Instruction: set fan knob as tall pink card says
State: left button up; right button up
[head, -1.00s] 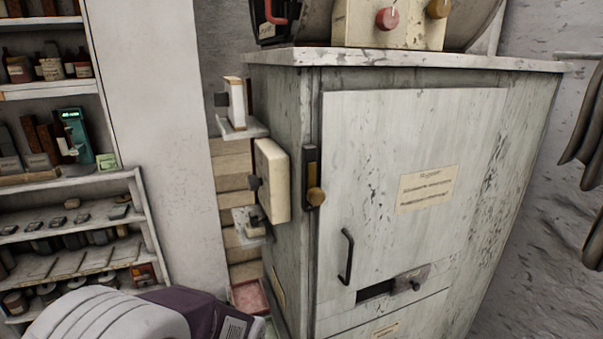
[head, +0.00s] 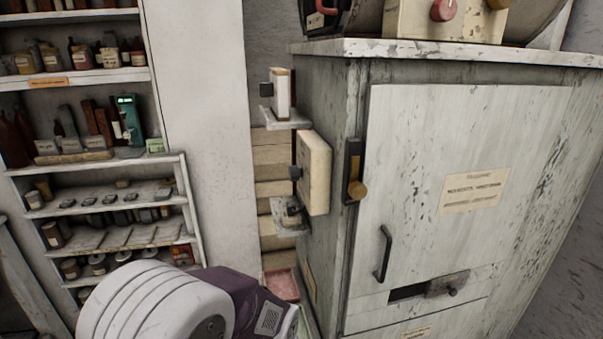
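I cannot tell which, if either, is the fan knob, and no settings are readable. No tall pink card is clearly seen. A flat pinkish thing (head: 282,286) lies low beside the cabinet, and I cannot tell what it is. Neither of my grippers is in view.
The cabinet has a dark handle (head: 384,254), a cream label (head: 474,190) and side-mounted boxes (head: 314,172). Shelves with bottles and small goods (head: 85,75) stand left. A white ribbed and purple shape at bottom centre-left may be mine.

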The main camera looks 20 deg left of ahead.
aim_at(295, 172)
jog(key=j+z, duration=0.1)
jog(key=j, duration=0.5)
jog(key=k+j, duration=0.1)
jog(key=j, duration=0.45)
jog(key=j+z, duration=0.15)
jog(key=j, duration=0.45)
jog(key=k+j, duration=0.15)
jog(key=j, duration=0.4)
jog(key=i+u, duration=0.15)
jog(key=i+j, duration=0.05)
